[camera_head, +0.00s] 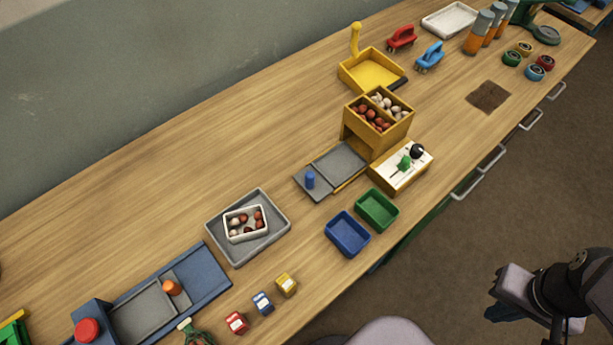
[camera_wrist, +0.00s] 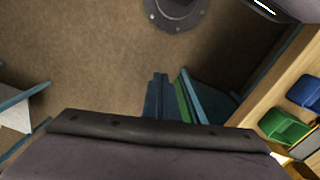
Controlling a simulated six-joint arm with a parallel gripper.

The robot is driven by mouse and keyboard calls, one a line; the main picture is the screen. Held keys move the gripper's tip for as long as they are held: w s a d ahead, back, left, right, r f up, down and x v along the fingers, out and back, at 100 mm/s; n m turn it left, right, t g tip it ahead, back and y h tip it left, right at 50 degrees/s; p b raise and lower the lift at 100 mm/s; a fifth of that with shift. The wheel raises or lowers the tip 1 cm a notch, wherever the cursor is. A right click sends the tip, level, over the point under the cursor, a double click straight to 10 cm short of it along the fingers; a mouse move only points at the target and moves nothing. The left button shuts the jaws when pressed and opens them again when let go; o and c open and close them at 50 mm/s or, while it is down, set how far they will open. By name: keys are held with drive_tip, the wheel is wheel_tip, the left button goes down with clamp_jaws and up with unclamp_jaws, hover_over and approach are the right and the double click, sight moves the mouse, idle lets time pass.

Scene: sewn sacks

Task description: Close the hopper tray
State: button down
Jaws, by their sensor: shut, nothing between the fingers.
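The hopper (camera_head: 362,136) is an ochre box with two open compartments on top, one holding reddish balls and one holding pale balls. Its grey tray (camera_head: 338,163) is pulled out toward the lower left, with a blue knob (camera_head: 310,180) standing on its outer end. My gripper (camera_head: 495,314) is off the bench over the floor at the lower right, far from the tray. It is shut and empty. In the wrist view its narrow dark fingers (camera_wrist: 160,92) point at the floor. The hopper and tray are not recognisable in the wrist view.
A white control box (camera_head: 392,178) with green and black knobs stands right of the tray. Green (camera_head: 378,211) and blue (camera_head: 347,235) bins lie in front. A grey tray (camera_head: 264,243) holding a white box of balls sits lower left. Bench left of the hopper is clear.

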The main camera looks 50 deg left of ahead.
drive_tip(key=a+r+n+t+p, duration=0.1)
drive_tip(key=a+r+n, duration=0.2)
drive_tip(key=a+n, duration=0.8)
drive_tip(key=a+r+n+t+p, duration=0.1)
drive_tip(key=a+r+n, duration=0.2)
drive_tip(key=a+n, duration=0.75)
drive_tip(key=s+a+r+n+t+y+p, duration=0.1)
drive_tip(key=s+a+r+n, duration=0.1)
drive_tip(key=s+a+n, duration=0.7)
drive_tip(key=s+a+r+n+t+p, duration=0.15)
drive_tip(key=s+a+n, duration=0.35)
drive_tip(key=s+a, duration=0.6)
drive_tip(key=x, duration=0.3)
drive_tip(key=a+p+x, duration=0.1)
drive_tip(key=x, duration=0.2)
drive_tip(key=w+x, duration=0.1)
drive_tip(key=x, duration=0.3)
drive_tip(key=shift+a+r+p, duration=0.15)
drive_tip(key=shift+r+p, duration=0.1)
drive_tip(key=shift+p, duration=0.15)
drive_tip(key=shift+w+a+r+p, duration=0.15)
drive_tip(key=shift+w+p, duration=0.2)
drive_tip(key=shift+w, duration=0.2)
drive_tip(key=shift+w+a+r+p, duration=0.15)
drive_tip(key=shift+w+p, duration=0.15)
drive_tip(key=shift+w, duration=0.3)
drive_tip(key=shift+w+a+f, duration=0.2)
drive_tip(key=shift+w, duration=0.6)
drive_tip(key=shift+p, duration=0.3)
